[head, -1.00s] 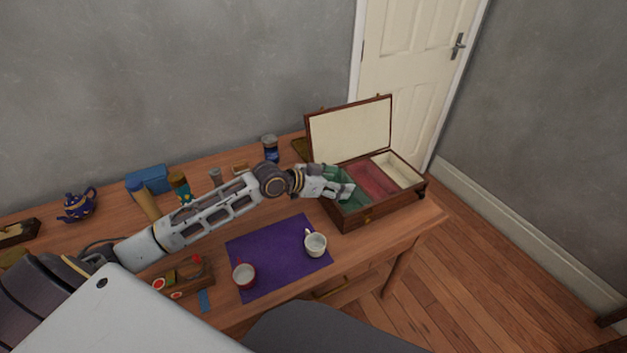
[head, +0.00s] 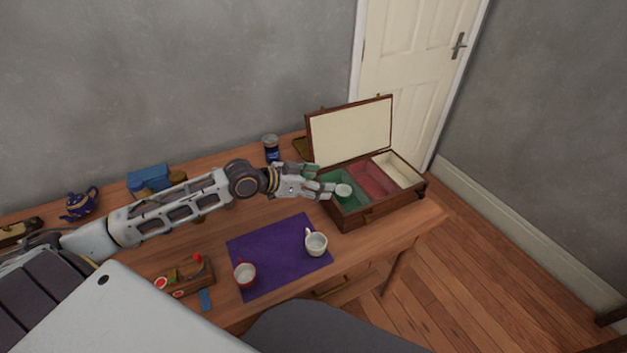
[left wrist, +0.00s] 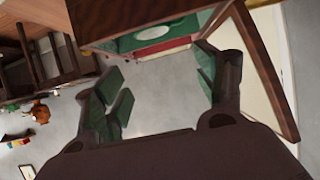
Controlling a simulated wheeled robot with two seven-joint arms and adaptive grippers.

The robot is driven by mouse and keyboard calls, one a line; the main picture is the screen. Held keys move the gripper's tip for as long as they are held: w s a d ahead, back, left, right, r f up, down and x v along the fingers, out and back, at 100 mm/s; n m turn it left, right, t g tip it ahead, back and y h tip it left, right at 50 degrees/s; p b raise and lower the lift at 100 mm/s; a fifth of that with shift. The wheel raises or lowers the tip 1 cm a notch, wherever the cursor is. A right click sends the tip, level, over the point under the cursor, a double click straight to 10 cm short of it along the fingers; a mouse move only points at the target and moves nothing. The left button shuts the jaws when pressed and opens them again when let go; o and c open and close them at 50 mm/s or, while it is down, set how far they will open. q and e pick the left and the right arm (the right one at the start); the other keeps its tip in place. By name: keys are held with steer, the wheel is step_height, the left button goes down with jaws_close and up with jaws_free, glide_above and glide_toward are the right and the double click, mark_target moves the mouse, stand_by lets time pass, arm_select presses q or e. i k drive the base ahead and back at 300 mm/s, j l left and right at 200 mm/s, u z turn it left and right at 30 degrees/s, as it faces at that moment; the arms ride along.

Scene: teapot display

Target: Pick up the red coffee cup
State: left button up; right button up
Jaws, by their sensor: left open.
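The red coffee cup (head: 245,274) stands upright on the left part of the purple mat (head: 265,252) in the head view. A white cup (head: 316,243) stands on the mat to its right. My left gripper (head: 328,188) is open beside the left edge of the wooden box, well up and to the right of the red cup. A small pale cup (head: 343,191) sits in the box's green compartment, just off the fingertips. The left wrist view shows the two green-padded fingers (left wrist: 160,95) wide apart with nothing held between them. My right gripper is not in view.
The open wooden box (head: 370,212) has green, red and cream compartments. A small wooden tray (head: 195,280) with red items lies left of the mat. The mat between the cups is clear.

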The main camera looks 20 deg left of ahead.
mark_target(245, 274)
steer(key=l+u, duration=0.1)
steer(key=u, duration=1.55)
